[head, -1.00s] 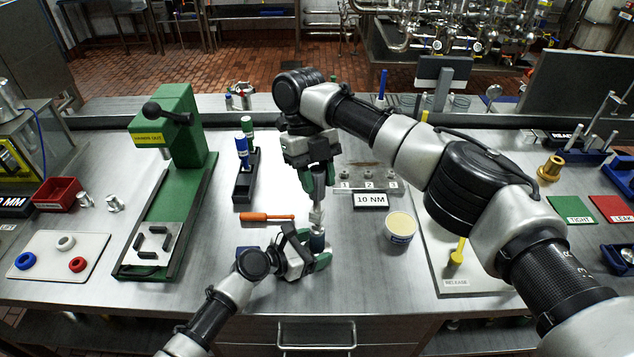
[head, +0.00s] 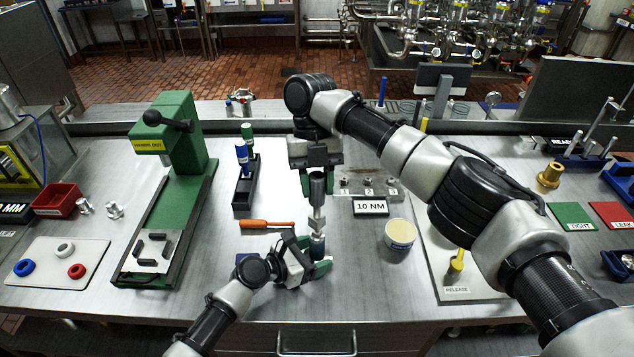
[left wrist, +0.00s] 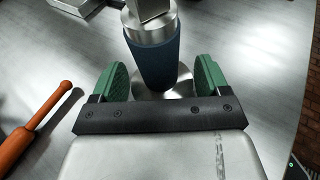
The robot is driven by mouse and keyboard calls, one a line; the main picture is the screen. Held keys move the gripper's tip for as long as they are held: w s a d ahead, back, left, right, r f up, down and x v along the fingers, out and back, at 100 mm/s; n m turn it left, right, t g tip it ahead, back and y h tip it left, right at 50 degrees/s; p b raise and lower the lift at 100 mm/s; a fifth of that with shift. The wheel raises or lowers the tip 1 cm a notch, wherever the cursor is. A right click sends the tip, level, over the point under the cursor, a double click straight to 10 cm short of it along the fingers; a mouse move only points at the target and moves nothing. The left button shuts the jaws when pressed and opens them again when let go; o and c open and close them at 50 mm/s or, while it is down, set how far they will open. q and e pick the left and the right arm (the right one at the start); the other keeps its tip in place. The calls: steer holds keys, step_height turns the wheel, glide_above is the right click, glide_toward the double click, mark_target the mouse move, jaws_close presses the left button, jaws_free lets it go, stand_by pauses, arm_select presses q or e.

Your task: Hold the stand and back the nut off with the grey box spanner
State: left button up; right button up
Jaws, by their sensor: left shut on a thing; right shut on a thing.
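The stand (head: 318,244) is upright near the front of the bench, with a dark blue sleeve and bare metal on top. It also shows in the left wrist view (left wrist: 152,62), between green finger pads. My left gripper (head: 316,266) is shut on it from the front. The grey box spanner (head: 317,188) hangs upright over the stand. My right gripper (head: 318,168) is shut on its upper part from above. A bright metal fitting (head: 318,222) shows between spanner and sleeve. The nut cannot be told apart clearly, nor whether the spanner sits around it.
An orange-handled tool (head: 266,225) lies left of the stand. A 10 NM sign (head: 371,207) and a tub (head: 400,234) stand to the right. A green press (head: 177,150) and a black rack (head: 246,185) are further left.

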steer(key=m+y, duration=0.1)
steer(key=m, duration=0.2)
steer(key=shift+m, duration=0.3)
steer(key=m+y, duration=0.1)
steer(key=m, duration=0.2)
steer(key=shift+y, duration=0.3)
steer(key=m+t+y, duration=0.1)
steer(key=m, duration=0.2)
steer(key=shift+m, duration=0.3)
steer(key=m+t+y, duration=0.1)
steer(key=m, duration=0.2)
steer(key=shift+m, duration=0.3)
